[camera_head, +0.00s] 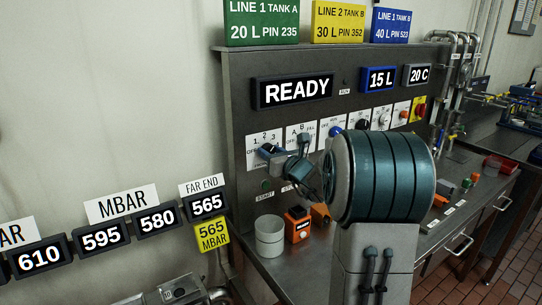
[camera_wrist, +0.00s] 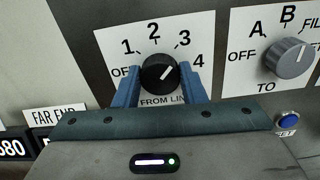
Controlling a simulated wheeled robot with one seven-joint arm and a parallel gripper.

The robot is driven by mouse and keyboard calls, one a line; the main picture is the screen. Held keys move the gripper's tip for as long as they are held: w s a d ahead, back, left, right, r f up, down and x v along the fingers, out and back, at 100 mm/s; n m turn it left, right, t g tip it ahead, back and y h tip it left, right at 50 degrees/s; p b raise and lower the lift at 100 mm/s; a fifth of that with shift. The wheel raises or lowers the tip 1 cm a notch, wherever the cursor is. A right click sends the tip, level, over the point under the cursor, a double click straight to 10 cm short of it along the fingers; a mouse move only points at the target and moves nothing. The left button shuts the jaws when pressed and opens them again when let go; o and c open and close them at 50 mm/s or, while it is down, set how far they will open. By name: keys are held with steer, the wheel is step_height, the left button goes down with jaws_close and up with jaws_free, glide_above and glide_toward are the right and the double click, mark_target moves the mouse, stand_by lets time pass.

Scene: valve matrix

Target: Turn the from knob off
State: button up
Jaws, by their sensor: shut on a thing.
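The black from knob (camera_wrist: 157,68) is on a white dial plate (camera_wrist: 195,32) marked OFF, 1, 2, 3 and 4, with "FROM LIN..." below, partly covered. Its white pointer slants up and right, roughly toward the 3 and 4 side, away from OFF. My gripper (camera_wrist: 159,84) has one blue finger on each side of the knob and is shut on it. In the head view my gripper (camera_head: 283,150) reaches the leftmost dial plate (camera_head: 259,141), and the knob is mostly hidden there by the fingers.
The grey TO knob (camera_wrist: 289,58) is close by on the right, with a blue button (camera_wrist: 288,119) below it. The panel display reads READY (camera_head: 296,91). A white cup (camera_head: 269,237) and an orange box (camera_head: 297,225) stand on the bench below my gripper.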

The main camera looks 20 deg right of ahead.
steer(key=shift+f+n+b, duration=0.2)
steer(key=shift+n+b, duration=13)
steer(key=shift+b, duration=4.15)
steer(key=shift+a, duration=0.1)
steer(key=o, duration=1)
steer(key=shift+r, duration=0.1)
steer(key=shift+s, duration=0.1)
